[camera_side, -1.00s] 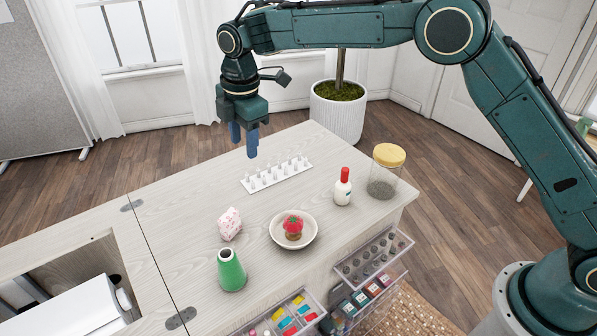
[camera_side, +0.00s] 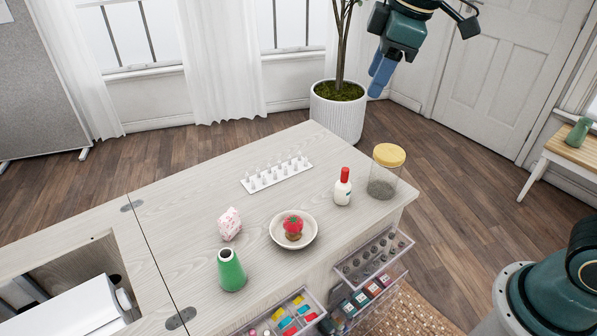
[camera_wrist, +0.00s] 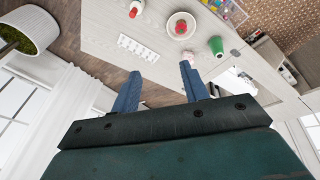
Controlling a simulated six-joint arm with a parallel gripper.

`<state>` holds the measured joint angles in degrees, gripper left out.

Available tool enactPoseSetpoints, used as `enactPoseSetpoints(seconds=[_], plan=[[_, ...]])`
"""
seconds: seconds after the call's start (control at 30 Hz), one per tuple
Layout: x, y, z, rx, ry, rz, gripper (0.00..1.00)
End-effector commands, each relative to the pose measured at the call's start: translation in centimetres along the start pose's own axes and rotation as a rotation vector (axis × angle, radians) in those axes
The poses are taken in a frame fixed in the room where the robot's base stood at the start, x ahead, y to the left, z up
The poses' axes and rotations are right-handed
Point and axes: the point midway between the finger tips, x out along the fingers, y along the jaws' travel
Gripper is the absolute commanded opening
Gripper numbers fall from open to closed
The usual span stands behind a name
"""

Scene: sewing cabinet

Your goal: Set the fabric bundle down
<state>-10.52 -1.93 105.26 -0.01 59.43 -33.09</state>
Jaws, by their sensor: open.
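The fabric bundle (camera_side: 229,224) is a small pink-and-white patterned lump. It rests on the cabinet top (camera_side: 190,215), left of the bowl and behind the green cone. In the wrist view the bundle (camera_wrist: 186,66) shows just beyond one fingertip, partly hidden by it. My gripper (camera_side: 379,76) is high at the upper right of the side view, well away from the bundle. Its blue fingers are apart and empty; in the wrist view the gripper (camera_wrist: 161,88) shows a clear gap between them.
A bowl (camera_side: 275,241) holds a red tomato pincushion (camera_side: 293,224). A green cone (camera_side: 231,271), a white spool rack (camera_side: 277,175), a red-capped bottle (camera_side: 342,188) and a yellow-lidded jar (camera_side: 384,172) stand on the cabinet. Open clear drawers (camera_side: 374,256) jut out in front. A potted plant (camera_side: 338,113) stands behind.

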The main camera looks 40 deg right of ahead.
Motion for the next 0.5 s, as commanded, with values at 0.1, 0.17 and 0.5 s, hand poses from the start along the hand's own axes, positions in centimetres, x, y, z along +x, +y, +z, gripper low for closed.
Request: enactPoseSetpoints(seconds=[0.1,0.17,0.5], plan=[[-1.5,-0.9,3.1,0.104,0.021,0.023,0.45],[-2.0,-1.3,4.6,0.157,0.031,0.032,0.45],[-3.2,-4.9,12.6,0.451,0.093,0.083,0.45]])
